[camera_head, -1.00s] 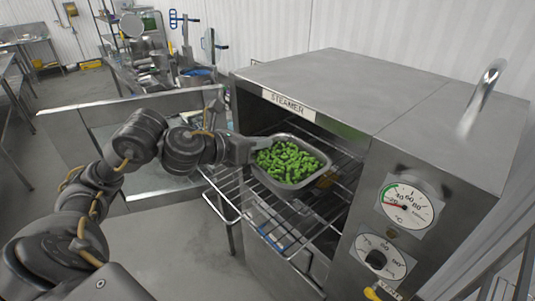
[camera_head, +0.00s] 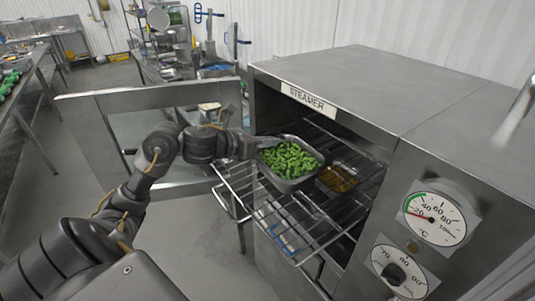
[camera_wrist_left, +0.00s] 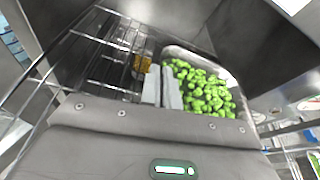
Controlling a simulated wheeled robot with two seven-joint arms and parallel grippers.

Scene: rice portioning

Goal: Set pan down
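A metal pan (camera_head: 292,184) full of green vegetable pieces (camera_head: 289,159) is at the mouth of the steamer (camera_head: 345,75), over the outer part of the wire rack (camera_head: 287,213). I cannot tell whether its bottom touches the rack. My left gripper (camera_head: 256,148) is at the pan's left rim. In the left wrist view its two fingers (camera_wrist_left: 163,86) are close together at the pan's edge, shut on it. The pan also shows in that view (camera_wrist_left: 205,62), looking tilted there. My right gripper is not in view.
A brown-filled container (camera_head: 338,179) stands inside the steamer, right of the pan. The steamer's open door (camera_head: 75,125) stands out to the left behind my left arm. The front of the rack is bare. A dial (camera_head: 435,217) is on the steamer's front.

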